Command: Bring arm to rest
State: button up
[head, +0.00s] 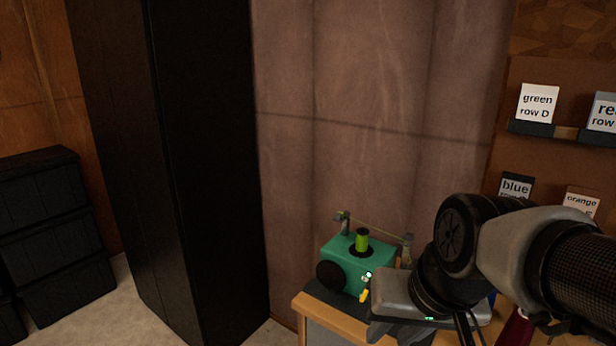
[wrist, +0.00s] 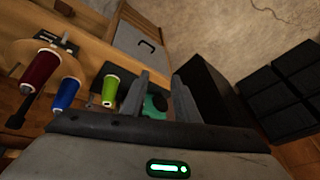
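My gripper (wrist: 160,80) shows in the wrist view with its two grey fingers apart and nothing held between them. In the head view my arm reaches in from the right edge, and its fingertips cannot be made out. A teal machine (head: 345,262) with a green spool (head: 361,240) upright on top stands on a small wooden-edged bench, left of my arm. Part of the teal machine (wrist: 157,103) shows beyond the fingers in the wrist view.
Red (wrist: 40,70), blue (wrist: 66,93) and green (wrist: 110,88) spools show left of the fingers. A tall black cabinet (head: 205,150) and black stacked bins (head: 45,230) stand left. Label cards such as green row D (head: 537,104) stand at right. Floor shows at lower left.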

jog(key=s+d+r+n+t+h+p, duration=0.1)
jog(key=s+d+r+p, duration=0.1)
jog(key=r+p, duration=1.2)
jog(key=v, duration=0.3)
jog(key=shift+w+r, duration=0.15)
jog(key=shift+r, duration=0.05)
